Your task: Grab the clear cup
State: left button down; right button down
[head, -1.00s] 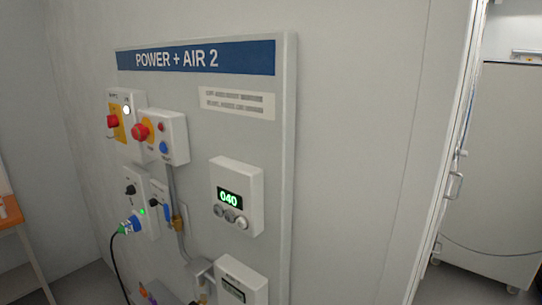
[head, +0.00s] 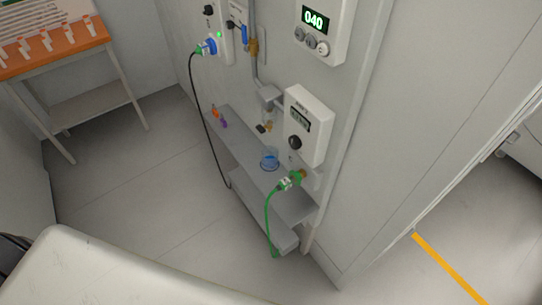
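A small clear cup (head: 269,158) with a bluish tint stands on the narrow grey shelf (head: 240,146) fixed to the wall panel. It is left of the green hose fitting and below the small display unit. Neither of my grippers shows in the head view.
A green hose (head: 268,215) hangs from a fitting (head: 291,181) right of the cup. A black cable (head: 207,125) hangs from a blue plug at left. Small orange and purple items (head: 219,117) sit on the shelf's far end. An orange-topped table (head: 55,48) stands at left. The floor between is clear.

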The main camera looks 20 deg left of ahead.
aim_at(269, 154)
jog(key=z, duration=0.35)
jog(key=i+j+z, duration=0.1)
jog(key=j+z, duration=1.05)
jog(key=i+l, duration=0.05)
jog(key=l, duration=0.05)
